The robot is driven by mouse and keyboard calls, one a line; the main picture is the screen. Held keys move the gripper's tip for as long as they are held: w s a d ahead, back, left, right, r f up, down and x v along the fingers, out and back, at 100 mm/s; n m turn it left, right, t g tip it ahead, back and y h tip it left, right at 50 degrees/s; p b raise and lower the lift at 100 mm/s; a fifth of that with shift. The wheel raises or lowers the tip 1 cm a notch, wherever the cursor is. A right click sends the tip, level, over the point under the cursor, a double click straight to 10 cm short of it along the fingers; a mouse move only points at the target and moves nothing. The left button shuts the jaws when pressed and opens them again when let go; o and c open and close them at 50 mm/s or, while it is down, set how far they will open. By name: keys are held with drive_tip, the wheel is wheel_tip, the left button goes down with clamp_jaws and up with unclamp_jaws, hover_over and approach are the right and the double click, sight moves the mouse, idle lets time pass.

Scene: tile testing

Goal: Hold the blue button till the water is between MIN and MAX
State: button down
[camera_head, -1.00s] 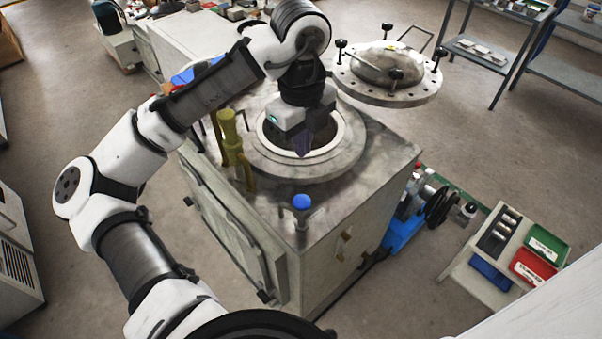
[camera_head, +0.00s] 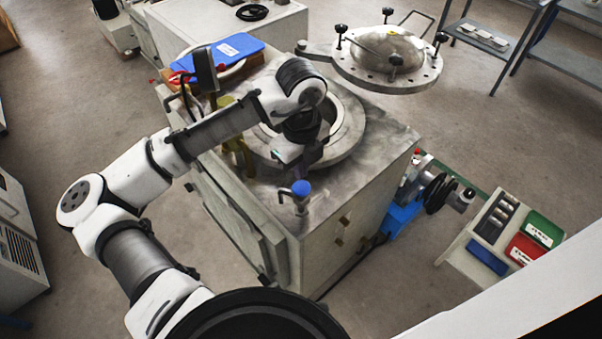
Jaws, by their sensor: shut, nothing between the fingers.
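The blue button (camera_head: 301,187) is a round blue knob on a short metal stem with a side spout, at the front corner of the grey metal cabinet (camera_head: 330,210). My gripper (camera_head: 299,172) points down just behind and above the button in the picture, its fingers shut and empty. The fingertips are small and dark here, and I cannot tell whether they touch the button. The round open vessel (camera_head: 348,150) in the cabinet top is partly hidden by my wrist. No water level and no MIN or MAX marks can be made out.
A yellow-brown valve fitting (camera_head: 240,160) stands left of the opening, partly behind my arm. The bolted round lid (camera_head: 388,62) is swung to the back right. A blue clipboard (camera_head: 217,55) lies at the back left. A side stand with green and red bins (camera_head: 528,248) is at right.

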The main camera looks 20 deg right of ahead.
sight(302, 187)
drive_tip(key=shift+f, duration=1.8)
drive_tip(key=shift+f+b, duration=0.5)
drive_tip(key=shift+f, duration=0.45)
drive_tip(key=shift+r, duration=0.1)
drive_tip(key=shift+s, duration=0.15)
idle(1.5)
